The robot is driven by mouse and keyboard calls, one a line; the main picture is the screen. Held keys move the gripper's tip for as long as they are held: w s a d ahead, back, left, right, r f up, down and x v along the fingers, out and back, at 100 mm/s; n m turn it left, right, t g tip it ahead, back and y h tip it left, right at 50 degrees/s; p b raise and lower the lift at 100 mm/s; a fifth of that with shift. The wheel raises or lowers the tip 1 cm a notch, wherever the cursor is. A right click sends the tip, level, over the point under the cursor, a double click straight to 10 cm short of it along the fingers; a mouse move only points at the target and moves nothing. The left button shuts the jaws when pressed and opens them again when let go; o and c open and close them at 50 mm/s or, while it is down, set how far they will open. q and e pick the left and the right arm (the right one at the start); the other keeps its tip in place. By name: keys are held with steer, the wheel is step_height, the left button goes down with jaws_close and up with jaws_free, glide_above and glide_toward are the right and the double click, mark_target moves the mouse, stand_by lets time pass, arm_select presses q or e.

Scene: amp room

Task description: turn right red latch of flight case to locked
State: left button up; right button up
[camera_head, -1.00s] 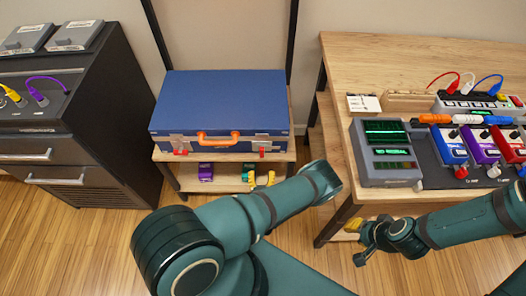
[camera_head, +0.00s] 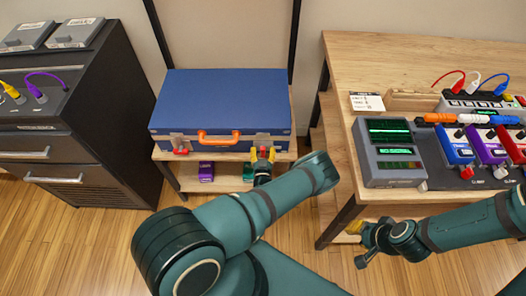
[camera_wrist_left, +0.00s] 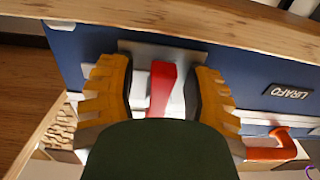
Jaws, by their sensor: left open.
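The blue flight case (camera_head: 220,100) lies on a small wooden shelf, with an orange handle (camera_head: 218,138) on its front. Its left red latch (camera_head: 181,151) shows clear of any gripper. My left gripper (camera_head: 262,154) is at the right latch, partly covering it in the head view. In the left wrist view the right red latch (camera_wrist_left: 162,88) stands between the two yellow fingers of the open left gripper (camera_wrist_left: 160,88), with gaps at both sides. My right gripper (camera_head: 372,240) is by the workbench's front leg, away from the case; its finger opening is unclear.
A dark drawer cabinet (camera_head: 75,125) stands left of the shelf. The wooden workbench (camera_head: 400,65) with coloured pedals (camera_head: 490,150) and a grey meter box (camera_head: 388,150) stands on the right. Purple and green items sit on the lower shelf. The shelf edge runs close to my left gripper.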

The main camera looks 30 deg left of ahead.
arm_select(q)
jaws_close()
steer(key=n+p, duration=0.1)
steer(key=n, duration=0.3)
steer(key=shift+w+r+n, duration=0.1)
steer(key=shift+r+n, duration=0.05)
steer(key=shift+n, duration=0.25)
steer(key=n, duration=0.4)
steer(key=shift+w+d+r+n+p, duration=0.1)
steer(key=shift+d+n+p, duration=0.05)
steer(key=shift+n+p, duration=0.2)
steer(key=n, duration=0.4)
steer(key=shift+r+p, duration=0.1)
steer(key=shift+p, duration=0.3)
steer(key=shift+w+d+r+n, duration=0.1)
steer(key=shift+r+n, duration=0.05)
steer(key=shift+n, duration=2)
